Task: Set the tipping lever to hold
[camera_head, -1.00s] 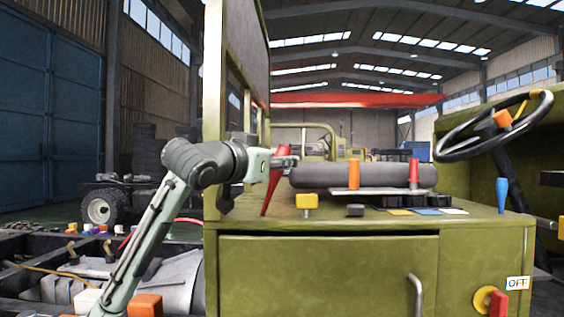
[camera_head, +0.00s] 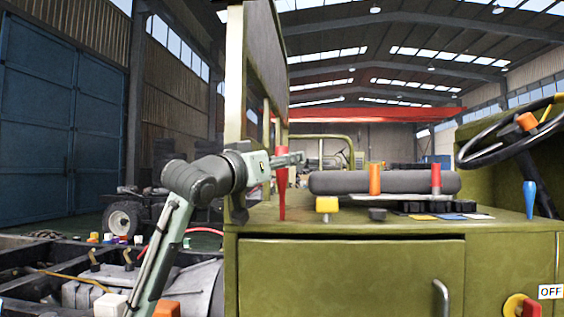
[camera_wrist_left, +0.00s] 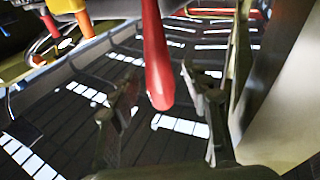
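A red tapered lever (camera_head: 281,190) stands nearly upright at the left end of the green console (camera_head: 345,218). I see no label naming it as the tipping lever. My left gripper (camera_head: 290,160) is at the lever's upper part in the head view. In the left wrist view the red lever (camera_wrist_left: 156,60) hangs down into the gap between the fingers of the left gripper (camera_wrist_left: 162,112). The fingers are apart, with visible space on both sides of the lever. Contact with one finger cannot be ruled out. My right gripper is not in view.
A yellow knob (camera_head: 327,205), an orange lever (camera_head: 375,180), a shorter red lever (camera_head: 436,179) and a blue lever (camera_head: 530,200) stand farther right. A steering wheel (camera_head: 510,135) is at the far right. A green panel post (camera_head: 235,110) rises close left of my gripper.

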